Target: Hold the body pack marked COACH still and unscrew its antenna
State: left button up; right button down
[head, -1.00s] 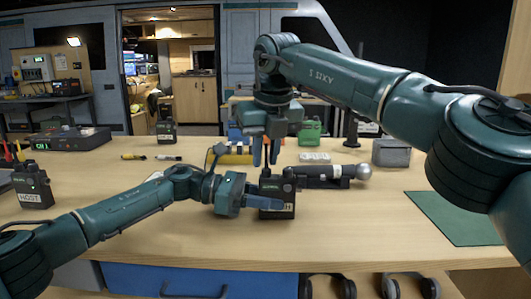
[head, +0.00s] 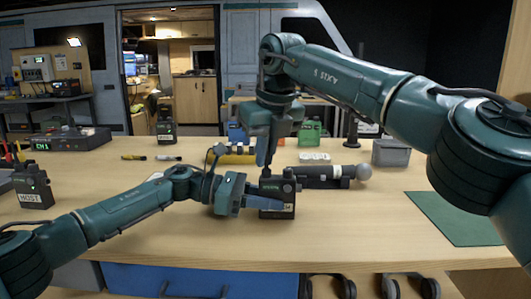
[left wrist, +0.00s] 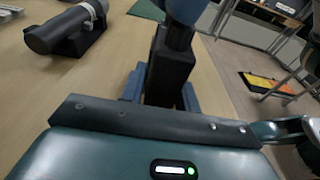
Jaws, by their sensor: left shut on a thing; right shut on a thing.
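The black body pack (head: 284,188) stands upright near the table's front edge; my left finger covers part of its label, leaving only the last letters showing. My left gripper (head: 266,203) is shut on the body pack from the left. In the left wrist view the dark pack (left wrist: 168,72) sits between my blue left fingers (left wrist: 160,95). My right gripper (head: 264,160) points straight down over the pack's top and is shut on its antenna. The antenna itself is hidden by the right fingers. The right gripper also shows at the top of the left wrist view (left wrist: 184,10).
A microphone (head: 330,171) lies in a cradle just behind the pack. A pack marked HOST (head: 33,190) stands at left, another pack (head: 166,128) farther back. A grey box (head: 390,152) and green mat (head: 455,218) are at right. The front middle of the table is clear.

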jog(key=shift+f+n, duration=0.1)
jog(key=shift+n, duration=0.9)
jog(key=shift+y, duration=0.3)
jog(key=n+g, duration=0.1)
jog(key=n, duration=0.3)
jog(key=shift+s+a+y, duration=0.1)
jog(key=shift+s+y, duration=0.05)
jog(key=shift+y, duration=0.15)
jog(key=c, duration=1.7)
grip_release()
jog(key=shift+m+t+h, duration=0.4)
jog(key=shift+m, duration=1.6)
